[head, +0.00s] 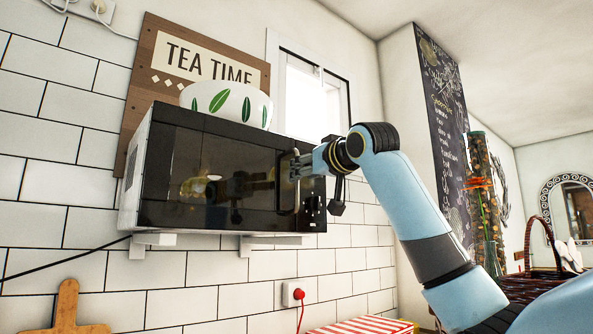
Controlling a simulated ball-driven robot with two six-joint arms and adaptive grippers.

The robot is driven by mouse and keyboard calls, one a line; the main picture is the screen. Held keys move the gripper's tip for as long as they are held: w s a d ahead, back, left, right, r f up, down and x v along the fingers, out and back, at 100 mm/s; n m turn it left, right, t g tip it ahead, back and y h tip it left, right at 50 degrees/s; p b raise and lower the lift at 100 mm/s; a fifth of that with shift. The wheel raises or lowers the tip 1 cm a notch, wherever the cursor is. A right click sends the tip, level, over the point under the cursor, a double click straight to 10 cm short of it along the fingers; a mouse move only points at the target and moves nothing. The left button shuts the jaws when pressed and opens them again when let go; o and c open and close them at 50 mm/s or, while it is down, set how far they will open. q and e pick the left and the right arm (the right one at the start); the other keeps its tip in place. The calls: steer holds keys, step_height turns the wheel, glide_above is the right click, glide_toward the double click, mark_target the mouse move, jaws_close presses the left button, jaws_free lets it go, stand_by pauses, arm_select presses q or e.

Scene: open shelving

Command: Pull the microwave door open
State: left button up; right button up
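The black and white microwave (135,190) sits on white brackets on the tiled wall. Its dark glass door (205,165) looks shut and mirrors my arm. The dark vertical door handle (284,200) is at the door's right side, beside the control knobs. My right gripper (293,168) comes in from the right, with its fingertips at the upper part of the handle. The gripper is small here and partly merges with the handle, so whether the fingers are closed around it is unclear. My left gripper is not in view.
A white bowl with green leaves (228,103) stands on top of the microwave. A TEA TIME sign (160,55) is behind it. A wooden board (68,310), a red-striped box (360,326) and a wicker basket (528,285) are lower down. Space before the door looks clear.

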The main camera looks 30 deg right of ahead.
mark_target(297, 203)
steer(key=shift+w+d+p, duration=0.15)
steer(key=shift+w+p, duration=0.2)
steer(key=shift+w, duration=0.8)
steer(key=shift+w+d+p, duration=0.15)
steer(key=shift+w+p, duration=0.15)
steer(key=shift+w, duration=0.8)
jaws_close()
